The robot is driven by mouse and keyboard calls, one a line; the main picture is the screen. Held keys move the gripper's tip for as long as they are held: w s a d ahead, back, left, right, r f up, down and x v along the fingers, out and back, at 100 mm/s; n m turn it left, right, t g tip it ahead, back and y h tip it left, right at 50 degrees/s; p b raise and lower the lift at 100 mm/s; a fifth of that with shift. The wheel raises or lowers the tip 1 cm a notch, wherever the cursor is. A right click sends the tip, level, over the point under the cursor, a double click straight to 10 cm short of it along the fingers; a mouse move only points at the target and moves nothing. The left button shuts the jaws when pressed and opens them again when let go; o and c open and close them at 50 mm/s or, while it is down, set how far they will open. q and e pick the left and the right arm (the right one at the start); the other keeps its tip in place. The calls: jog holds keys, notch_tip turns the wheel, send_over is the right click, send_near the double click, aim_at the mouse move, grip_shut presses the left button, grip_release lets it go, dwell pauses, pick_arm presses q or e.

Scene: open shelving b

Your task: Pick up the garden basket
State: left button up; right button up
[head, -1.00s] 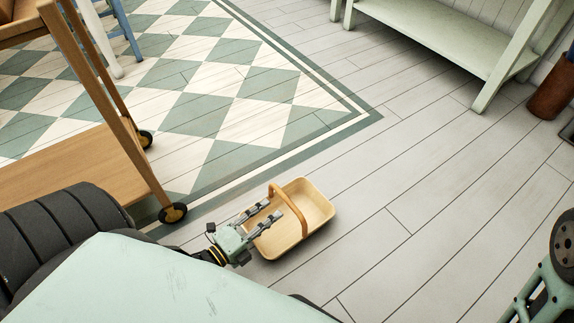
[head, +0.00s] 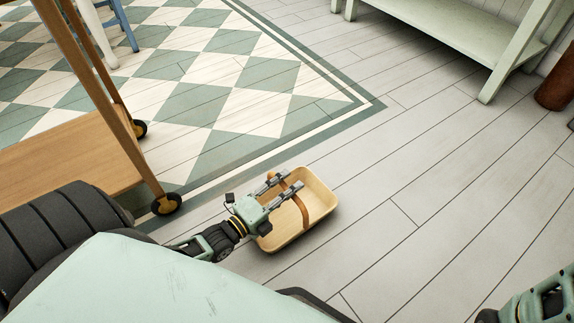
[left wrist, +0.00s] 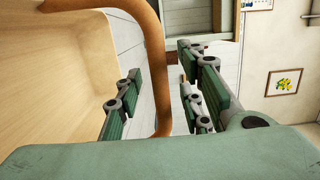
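The garden basket (head: 321,207) is a shallow pale wooden trug with a curved brown handle (head: 304,212). It sits upright on the floor in the lower middle of the head view. My left gripper (head: 292,182) is open above the basket, with its fingers reaching over the handle area. In the left wrist view the basket (left wrist: 45,90) fills the left side. Its handle (left wrist: 156,70) runs between the two spread fingers, with visible gaps beside it. My right gripper is not in view; only part of my right arm shows at the lower right.
A wooden cart (head: 70,160) on black wheels stands at the left, close to my left arm. A pale green shelf (head: 450,35) stands at the back right, near a brown cylinder (head: 556,88). The plank floor (head: 420,180) right of the basket is clear.

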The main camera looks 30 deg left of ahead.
pick_arm(q)
grip_shut()
jog(key=shift+r, duration=0.1)
dwell(0.6)
